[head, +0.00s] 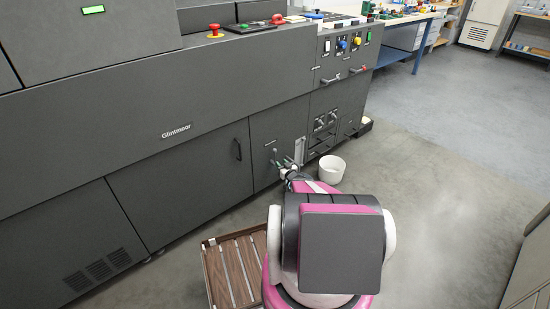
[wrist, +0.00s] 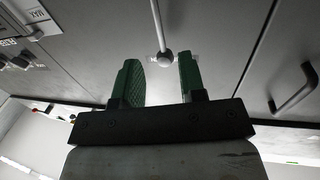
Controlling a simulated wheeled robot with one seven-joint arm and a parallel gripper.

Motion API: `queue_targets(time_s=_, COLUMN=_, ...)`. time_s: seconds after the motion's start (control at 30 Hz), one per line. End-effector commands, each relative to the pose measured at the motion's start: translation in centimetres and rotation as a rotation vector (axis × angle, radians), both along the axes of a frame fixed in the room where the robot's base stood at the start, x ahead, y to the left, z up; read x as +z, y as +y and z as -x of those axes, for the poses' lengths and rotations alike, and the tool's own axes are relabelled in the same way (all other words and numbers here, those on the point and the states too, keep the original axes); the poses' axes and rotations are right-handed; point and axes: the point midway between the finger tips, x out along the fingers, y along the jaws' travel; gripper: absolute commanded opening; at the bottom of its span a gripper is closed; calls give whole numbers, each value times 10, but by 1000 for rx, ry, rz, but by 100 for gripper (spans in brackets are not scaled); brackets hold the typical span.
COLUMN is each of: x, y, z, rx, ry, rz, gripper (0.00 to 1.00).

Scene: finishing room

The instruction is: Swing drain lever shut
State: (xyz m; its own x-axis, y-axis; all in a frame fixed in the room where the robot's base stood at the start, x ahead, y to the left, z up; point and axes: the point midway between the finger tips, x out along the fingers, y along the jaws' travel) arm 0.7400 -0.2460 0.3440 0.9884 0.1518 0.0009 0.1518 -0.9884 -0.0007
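The drain lever is a thin grey rod with a round knob (wrist: 166,57) at its end, in the wrist view. It hangs from the top of that picture along a grey machine panel. My gripper (wrist: 158,66) has two green fingers, which are apart. The knob shows in the gap between the fingertips, nearer the right finger; I cannot tell whether they touch. In the head view my gripper (head: 287,165) is at the low front of the dark machine (head: 185,132), small and partly hidden by my arm. The lever is hard to make out there.
A white bucket (head: 330,169) stands on the floor just right of my gripper. A bar handle (wrist: 294,91) is on the panel at right in the wrist view. The floor (head: 440,190) at right is clear.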

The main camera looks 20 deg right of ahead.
Motion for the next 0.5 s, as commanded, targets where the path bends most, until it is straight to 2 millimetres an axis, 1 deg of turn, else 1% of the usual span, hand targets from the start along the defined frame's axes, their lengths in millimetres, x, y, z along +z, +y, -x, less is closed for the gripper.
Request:
queue_targets(time_s=0.03, x=-1, y=1, z=-11, rx=2, ry=-1, rz=1, gripper=38)
queue_targets(time_s=0.3, x=-1, y=9, z=-59, rx=1, ry=0, rz=1, gripper=38)
queue_targets(time_s=0.4, x=-1, y=10, z=-71, rx=0, ry=0, rz=1, gripper=38)
queue_targets(time_s=0.5, x=-1, y=12, z=-78, rx=0, ry=0, rz=0, gripper=38)
